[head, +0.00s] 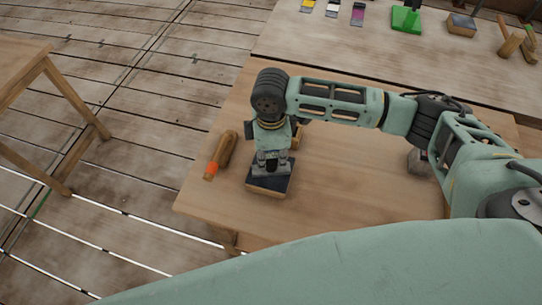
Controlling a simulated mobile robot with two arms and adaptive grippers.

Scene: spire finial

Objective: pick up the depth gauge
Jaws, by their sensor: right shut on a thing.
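My right gripper (271,160) points down over the left part of the wooden table and is shut on a small grey metal piece (258,171), which I take to be the depth gauge. The fingers hide most of it. The piece is just over or on a wooden block with a dark top (268,185); I cannot tell whether they touch. My left gripper is not in view.
A wooden-handled tool with an orange end (221,156) lies left of the gripper. A wooden piece shows partly behind the gripper, and a grey thing (417,161) is partly behind my right arm. The far table holds a green tool (406,19) and several other things.

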